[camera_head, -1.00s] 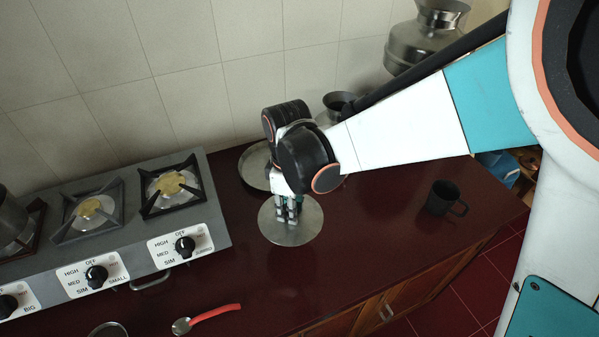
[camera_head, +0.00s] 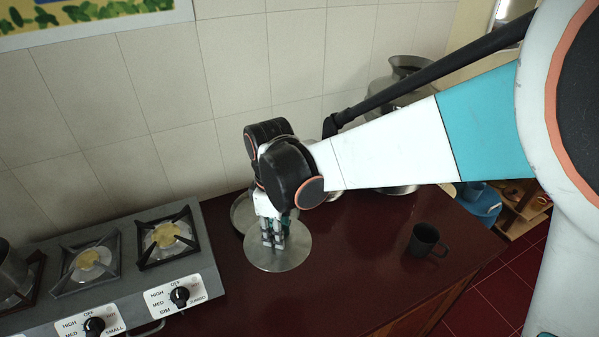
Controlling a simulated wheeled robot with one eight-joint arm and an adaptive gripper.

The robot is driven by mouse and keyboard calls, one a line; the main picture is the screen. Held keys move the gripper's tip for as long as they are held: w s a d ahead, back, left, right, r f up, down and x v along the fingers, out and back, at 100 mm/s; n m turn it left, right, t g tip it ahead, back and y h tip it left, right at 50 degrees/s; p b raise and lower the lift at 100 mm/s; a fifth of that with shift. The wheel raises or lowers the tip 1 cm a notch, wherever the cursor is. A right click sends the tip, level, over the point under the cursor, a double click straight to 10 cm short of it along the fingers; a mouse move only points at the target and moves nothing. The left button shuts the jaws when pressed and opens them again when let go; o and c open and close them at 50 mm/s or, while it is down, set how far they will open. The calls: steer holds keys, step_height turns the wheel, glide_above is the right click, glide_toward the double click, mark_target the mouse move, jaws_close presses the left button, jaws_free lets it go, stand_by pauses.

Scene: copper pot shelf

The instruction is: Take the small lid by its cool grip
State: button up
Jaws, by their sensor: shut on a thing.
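The small lid (camera_head: 287,256) is a flat round metal disc over the dark red counter, right of the stove. My gripper (camera_head: 273,241) points down at the lid's middle and is shut on its grip. The fingers hide the grip itself. I cannot tell whether the lid touches the counter or hangs just above it.
A gas stove (camera_head: 110,265) with several knobs stands at the left. A round pan (camera_head: 238,212) sits behind the lid, partly hidden by my arm. A black mug (camera_head: 424,240) stands to the right. A large metal pot (camera_head: 392,85) is at the back. Counter between lid and mug is clear.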

steer(key=shift+s+r+p, duration=0.1)
steer(key=shift+r+p, duration=0.7)
steer(key=shift+r, duration=0.7)
